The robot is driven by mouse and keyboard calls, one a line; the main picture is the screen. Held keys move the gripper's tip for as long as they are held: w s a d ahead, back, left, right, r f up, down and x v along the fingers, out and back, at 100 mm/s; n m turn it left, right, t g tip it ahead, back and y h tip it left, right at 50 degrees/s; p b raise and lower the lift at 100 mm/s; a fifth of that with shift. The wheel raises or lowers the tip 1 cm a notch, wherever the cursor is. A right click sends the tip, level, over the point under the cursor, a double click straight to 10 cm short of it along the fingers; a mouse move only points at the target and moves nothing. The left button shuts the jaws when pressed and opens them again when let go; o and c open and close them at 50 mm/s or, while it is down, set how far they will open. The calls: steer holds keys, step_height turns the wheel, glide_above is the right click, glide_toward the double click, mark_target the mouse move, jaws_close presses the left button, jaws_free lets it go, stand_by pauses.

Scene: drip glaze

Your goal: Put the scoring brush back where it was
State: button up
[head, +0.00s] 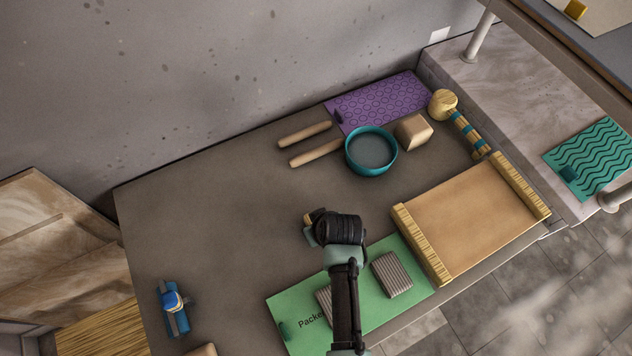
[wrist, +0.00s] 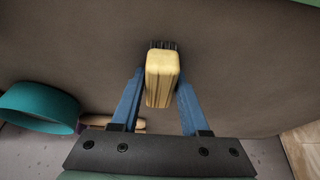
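The scoring brush (wrist: 160,80) is a yellow wooden block with dark bristles at its far end. It sits between the two blue fingers of my gripper (wrist: 161,85) in the wrist view, and both fingers appear to press against its sides. In the head view my gripper (head: 314,228) is over the bare middle of the grey table (head: 220,220), left of the green mat's far end. I cannot tell whether the bristles touch the table.
A teal bowl (head: 371,152), two wooden rods (head: 315,152), a wooden block (head: 413,131) and a purple mat (head: 375,102) are behind. The table's left middle is clear.

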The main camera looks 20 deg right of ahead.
steer(key=o, duration=0.3)
steer(key=shift+r, duration=0.1)
steer(key=shift+s+r, duration=0.15)
steer(key=shift+r, duration=0.4)
steer(key=p+v, duration=0.1)
steer(key=v, duration=1)
